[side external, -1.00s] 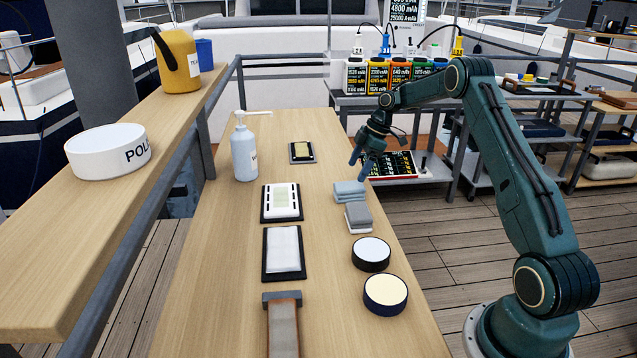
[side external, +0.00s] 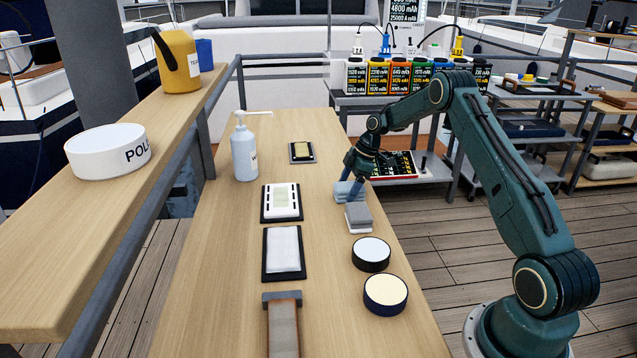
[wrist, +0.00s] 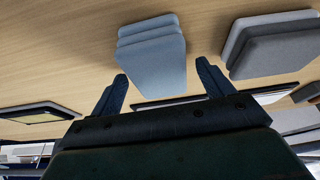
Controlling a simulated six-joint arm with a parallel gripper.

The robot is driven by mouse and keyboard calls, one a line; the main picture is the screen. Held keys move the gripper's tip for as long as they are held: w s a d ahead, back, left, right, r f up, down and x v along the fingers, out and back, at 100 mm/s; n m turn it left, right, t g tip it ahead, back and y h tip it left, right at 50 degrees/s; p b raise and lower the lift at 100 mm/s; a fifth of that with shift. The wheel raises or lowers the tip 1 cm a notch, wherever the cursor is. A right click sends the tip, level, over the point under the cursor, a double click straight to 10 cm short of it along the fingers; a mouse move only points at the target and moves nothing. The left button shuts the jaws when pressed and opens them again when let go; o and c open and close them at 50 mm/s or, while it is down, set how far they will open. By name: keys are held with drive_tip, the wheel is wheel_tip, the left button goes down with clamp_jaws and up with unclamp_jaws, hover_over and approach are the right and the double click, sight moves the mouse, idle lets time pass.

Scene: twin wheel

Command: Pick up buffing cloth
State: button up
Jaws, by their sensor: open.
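A stack of light blue folded cloths (side external: 347,194) lies on the wooden bench near its right edge. It also shows in the wrist view (wrist: 152,52). A stack of grey cloths (side external: 358,216) lies just in front of it and shows at the right of the wrist view (wrist: 272,45). I cannot tell which stack is the buffing cloth. My gripper (side external: 352,188) is open at the blue stack, its fingers pointing down. In the wrist view the fingers (wrist: 162,85) stand apart, with the blue stack between and beyond them. Nothing is held.
Black-edged trays (side external: 282,222) lie left of the cloths. Two round pads (side external: 371,253) sit in front, nearer the camera. A pump bottle (side external: 244,152) stands at the back left. A raised shelf (side external: 90,230) runs along the left.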

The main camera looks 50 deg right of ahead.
sight(348, 185)
drive_tip(key=shift+w+a+f, duration=0.1)
drive_tip(key=shift+a+f, duration=0.05)
drive_tip(key=shift+f, duration=0.25)
drive_tip(key=c, duration=1.1)
drive_tip(key=shift+o, duration=0.2)
drive_tip(key=shift+r, duration=0.15)
wheel_tip(348, 185, up, 20)
drive_tip(key=shift+f, duration=0.25)
idle(0.5)
